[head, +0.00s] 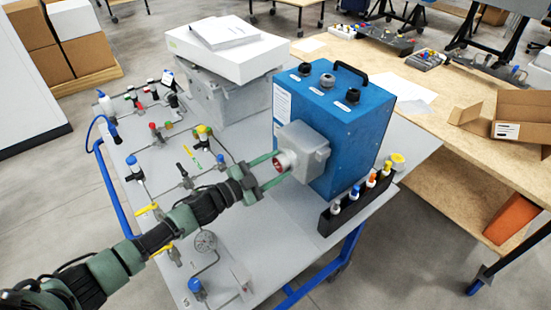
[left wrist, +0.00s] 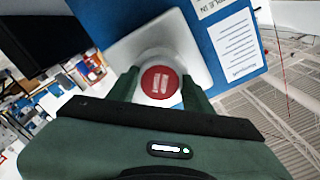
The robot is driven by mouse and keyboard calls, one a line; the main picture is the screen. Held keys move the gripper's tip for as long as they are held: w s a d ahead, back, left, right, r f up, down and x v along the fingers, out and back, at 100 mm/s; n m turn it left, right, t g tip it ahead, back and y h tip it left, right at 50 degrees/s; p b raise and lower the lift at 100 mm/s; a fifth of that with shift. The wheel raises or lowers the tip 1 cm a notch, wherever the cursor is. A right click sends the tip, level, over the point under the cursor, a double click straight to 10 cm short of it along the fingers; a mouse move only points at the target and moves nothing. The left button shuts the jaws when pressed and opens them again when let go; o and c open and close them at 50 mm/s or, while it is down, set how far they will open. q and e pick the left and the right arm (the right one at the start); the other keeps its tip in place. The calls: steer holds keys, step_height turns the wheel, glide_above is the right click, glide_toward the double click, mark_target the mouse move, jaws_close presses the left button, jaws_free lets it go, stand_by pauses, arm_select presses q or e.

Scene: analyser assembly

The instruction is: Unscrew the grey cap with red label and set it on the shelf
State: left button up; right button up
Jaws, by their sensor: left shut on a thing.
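The grey cap with the red label (head: 284,161) sits on the light grey housing (head: 312,148) on the side of the blue analyser (head: 345,115). In the left wrist view the cap's round red label (left wrist: 160,82) faces the camera, with the white-grey collar around it. My left gripper (head: 276,170) is shut on the cap, one finger on each side of it; its fingers also show in the left wrist view (left wrist: 161,92). I cannot tell whether the cap is still threaded on. My right gripper is not in view.
A dark rack (head: 342,213) with several colour-capped bottles stands at the analyser's front right. A grey panel (head: 170,190) with valves and tubing lies left. A white box (head: 226,45) rests on a grey case behind. The wooden bench (head: 455,130) is at right.

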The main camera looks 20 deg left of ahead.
arm_select(q)
steer(key=n, duration=0.1)
steer(key=n+p, duration=0.1)
steer(key=n, duration=0.1)
steer(key=shift+r+p, duration=0.3)
steer(key=n+p, duration=0.1)
steer(key=n, duration=0.2)
steer(key=shift+n+p, duration=0.3)
steer(key=shift+n, duration=0.1)
steer(key=shift+n+p, duration=0.35)
steer(key=shift+n, duration=0.75)
steer(key=n, duration=0.5)
steer(key=shift+f, duration=0.3)
steer(key=o, duration=1.4)
steer(key=shift+c, duration=0.2)
